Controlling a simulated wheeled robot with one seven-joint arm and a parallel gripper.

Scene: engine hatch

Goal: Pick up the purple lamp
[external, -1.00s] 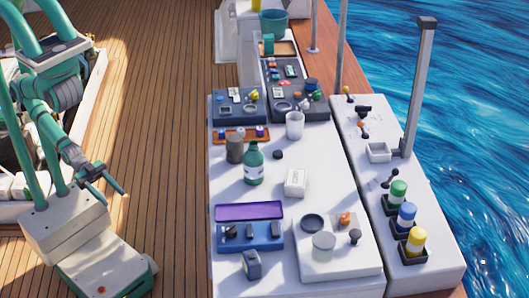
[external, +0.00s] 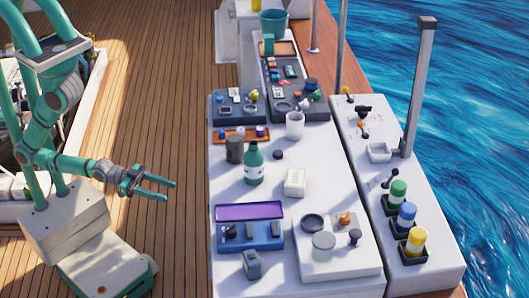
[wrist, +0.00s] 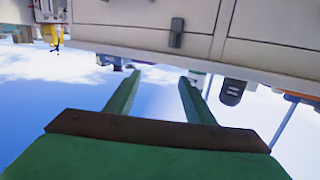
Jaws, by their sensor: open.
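No thing is clearly recognisable as a purple lamp. The clearest purple thing is a flat purple panel (external: 249,211) along the back of a blue tray (external: 232,246) on the white deck counter. Small purple-topped pieces (external: 260,132) sit on an orange-brown strip farther back, too small to identify. A small blue-grey boxy object (external: 252,265) stands in front of the blue tray. My gripper (external: 169,190) is open and empty, left of the counter and apart from it. In the wrist view its two green fingers (wrist: 161,80) are spread with nothing between them.
The white counter (external: 230,283) holds a green bottle (external: 254,166), a dark cylinder (external: 235,149), a white cup (external: 295,125) and a white box (external: 295,182). Coloured bottles (external: 407,216) and a tall post (external: 418,85) stand right. The plank deck (external: 150,100) left is clear.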

